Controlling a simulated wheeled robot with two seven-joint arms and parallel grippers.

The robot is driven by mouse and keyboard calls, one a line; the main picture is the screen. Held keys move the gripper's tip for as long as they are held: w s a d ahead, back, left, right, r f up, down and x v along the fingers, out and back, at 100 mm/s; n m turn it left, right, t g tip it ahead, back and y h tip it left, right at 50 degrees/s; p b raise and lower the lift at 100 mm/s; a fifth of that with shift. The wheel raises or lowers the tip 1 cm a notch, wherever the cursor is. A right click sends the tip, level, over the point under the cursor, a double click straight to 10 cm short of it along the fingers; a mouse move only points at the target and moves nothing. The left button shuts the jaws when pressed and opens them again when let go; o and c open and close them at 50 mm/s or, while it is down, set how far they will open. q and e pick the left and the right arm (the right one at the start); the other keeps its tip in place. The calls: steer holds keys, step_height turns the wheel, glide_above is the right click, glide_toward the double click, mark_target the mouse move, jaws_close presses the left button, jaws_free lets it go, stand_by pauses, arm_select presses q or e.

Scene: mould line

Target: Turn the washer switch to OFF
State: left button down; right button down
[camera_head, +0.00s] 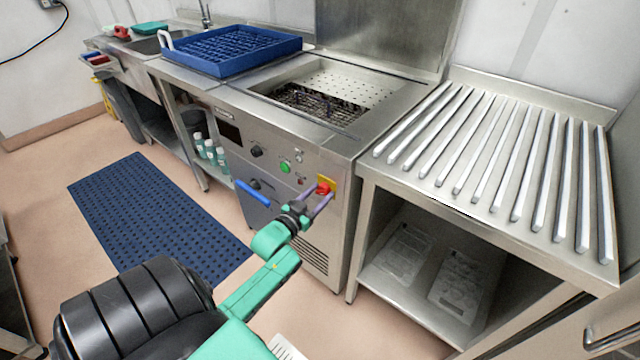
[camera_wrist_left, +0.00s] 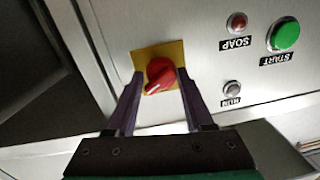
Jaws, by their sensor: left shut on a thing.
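The washer switch (camera_head: 324,188) is a red rotary knob on a yellow plate, at the right end of the washer's front panel (camera_head: 262,140). In the left wrist view the red knob (camera_wrist_left: 160,75) sits between my left gripper's (camera_wrist_left: 160,82) two fingers, with a white pointer mark towards its lower left. My left gripper (camera_head: 321,195) is shut on the knob. No OFF or ON lettering is readable on the yellow plate (camera_wrist_left: 143,55). My right gripper is not in view.
A green START button (camera_wrist_left: 285,34) and a red SOAP lamp (camera_wrist_left: 237,22) are beside the switch. A blue rack (camera_head: 230,50) stands on the counter left of the open washer basin (camera_head: 330,85). A slatted table (camera_head: 500,160) adjoins on the right. A blue mat (camera_head: 150,205) lies on the floor.

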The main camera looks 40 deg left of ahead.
arm_select(q)
steer(key=n+p, duration=0.1)
steer(key=n, duration=0.1)
steer(key=n+p, duration=0.1)
steer(key=shift+a+r+n, duration=0.15)
steer(key=shift+r+n, duration=0.15)
steer(key=shift+n, duration=0.1)
steer(key=shift+f+n+p, duration=0.1)
steer(key=shift+n+p, duration=0.5)
steer(key=shift+n, duration=0.6)
steer(key=n, duration=0.2)
steer(key=n+h, duration=0.1)
steer(key=n, duration=0.1)
steer(key=shift+s+f+p, duration=0.1)
steer(key=shift+f+p, duration=0.1)
steer(key=shift+p, duration=0.1)
steer(key=shift+f+n+g, duration=0.1)
steer(key=shift+n+g, duration=0.2)
steer(key=shift+n, duration=0.5)
steer(key=shift+s+f, duration=0.1)
steer(key=shift+f, duration=0.1)
steer(key=shift+c, duration=1.9)
jaws_free()
steer(key=shift+r, duration=0.1)
